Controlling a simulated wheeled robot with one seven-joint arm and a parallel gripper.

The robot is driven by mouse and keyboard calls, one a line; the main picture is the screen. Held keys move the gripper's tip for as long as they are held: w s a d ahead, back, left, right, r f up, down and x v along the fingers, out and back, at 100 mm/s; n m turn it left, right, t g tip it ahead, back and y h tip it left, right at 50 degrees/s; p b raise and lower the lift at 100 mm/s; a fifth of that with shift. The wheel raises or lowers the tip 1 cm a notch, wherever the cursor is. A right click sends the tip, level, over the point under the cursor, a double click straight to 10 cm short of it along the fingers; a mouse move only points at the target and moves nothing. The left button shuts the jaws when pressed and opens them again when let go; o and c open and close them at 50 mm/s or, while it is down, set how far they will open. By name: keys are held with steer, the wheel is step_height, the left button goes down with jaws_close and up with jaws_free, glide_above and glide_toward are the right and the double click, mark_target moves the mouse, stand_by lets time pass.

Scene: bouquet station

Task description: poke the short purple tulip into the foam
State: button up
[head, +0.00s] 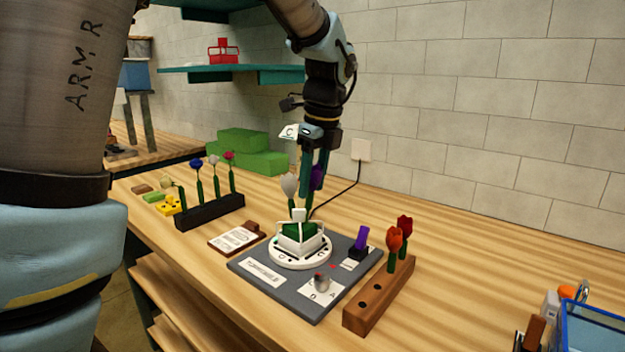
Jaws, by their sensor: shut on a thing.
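My gripper (310,194) is above the back right of the foam, pointing down, and is shut on the purple tulip (318,178). The purple bloom shows at the right side of the fingers; its stem is mostly hidden. The dark green foam (297,229) sits in a white holder (297,244) on a round white turntable (300,262). A pale tulip (289,185) stands upright over the foam, just left of my gripper. Whether the purple tulip's stem touches the foam cannot be told.
A grey board (334,254) carries the turntable, a knob (321,281) and a purple piece in a black block (360,243). A wooden rack (379,297) with red and orange tulips stands right. A black rack (210,212) with several flowers stands left. A blue crate (594,328) is far right.

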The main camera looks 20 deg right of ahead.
mark_target(311, 191)
steer(key=shift+w+a+f+p, duration=0.15)
steer(key=shift+f+p, duration=0.15)
steer(key=shift+f, duration=0.65)
steer(key=shift+w+f+p, duration=0.1)
steer(key=shift+f+p, duration=0.15)
steer(key=shift+f, duration=0.65)
stand_by(3.6)
stand_by(0.5)
steer(key=o, duration=0.9)
steer(key=shift+r, duration=0.15)
steer(key=shift+s+d+r+p, duration=0.1)
steer(key=shift+s+r+p, duration=0.05)
steer(key=shift+r+p, duration=0.9)
steer(key=shift+s+d+r+p, duration=0.1)
steer(key=shift+s+r+p, duration=0.1)
steer(key=shift+r+p, duration=0.85)
steer(key=shift+s+d+r+p, duration=0.1)
steer(key=shift+s+r+p, duration=0.05)
steer(key=shift+r+p, duration=0.9)
